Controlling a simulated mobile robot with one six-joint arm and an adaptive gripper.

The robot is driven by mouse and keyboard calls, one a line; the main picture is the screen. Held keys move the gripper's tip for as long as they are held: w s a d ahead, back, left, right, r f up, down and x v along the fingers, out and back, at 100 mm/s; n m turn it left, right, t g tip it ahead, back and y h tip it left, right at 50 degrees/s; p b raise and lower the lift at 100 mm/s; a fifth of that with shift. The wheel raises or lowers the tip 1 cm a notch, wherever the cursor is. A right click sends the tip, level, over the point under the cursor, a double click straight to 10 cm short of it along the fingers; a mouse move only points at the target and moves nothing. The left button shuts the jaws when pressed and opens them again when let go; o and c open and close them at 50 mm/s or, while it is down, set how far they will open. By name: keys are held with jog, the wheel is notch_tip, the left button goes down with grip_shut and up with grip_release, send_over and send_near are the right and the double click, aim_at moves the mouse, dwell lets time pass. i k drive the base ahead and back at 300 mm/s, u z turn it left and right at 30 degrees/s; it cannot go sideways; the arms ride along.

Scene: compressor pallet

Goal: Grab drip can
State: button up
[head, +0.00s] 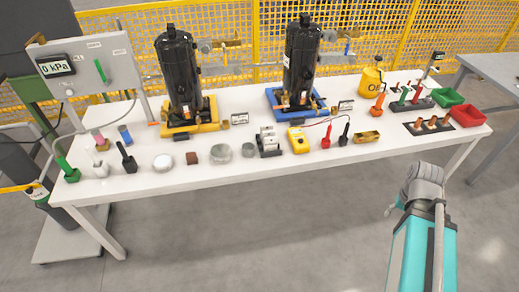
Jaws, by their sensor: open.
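I cannot tell for sure which thing is the drip can. A wide, shallow silver tin (221,153) and a smaller grey can (248,150) stand side by side near the front edge of the white table, left of its middle. Either could be it. Both stand apart from my arm. My arm shows at the lower right as a teal link with a grey joint, in front of the table and over the floor. No gripper fingers can be made out, and nothing held is visible.
Two black compressors (178,70) (301,62) stand behind the cans. A white block device (269,142) and yellow meter (298,140) are to the right. The floor in front is clear.

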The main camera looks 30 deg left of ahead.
aim_at(248, 148)
jog(key=z, duration=0.35)
jog(key=k, duration=0.85)
jog(key=u, duration=0.7)
jog(key=i, duration=1)
jog(key=z, duration=0.05)
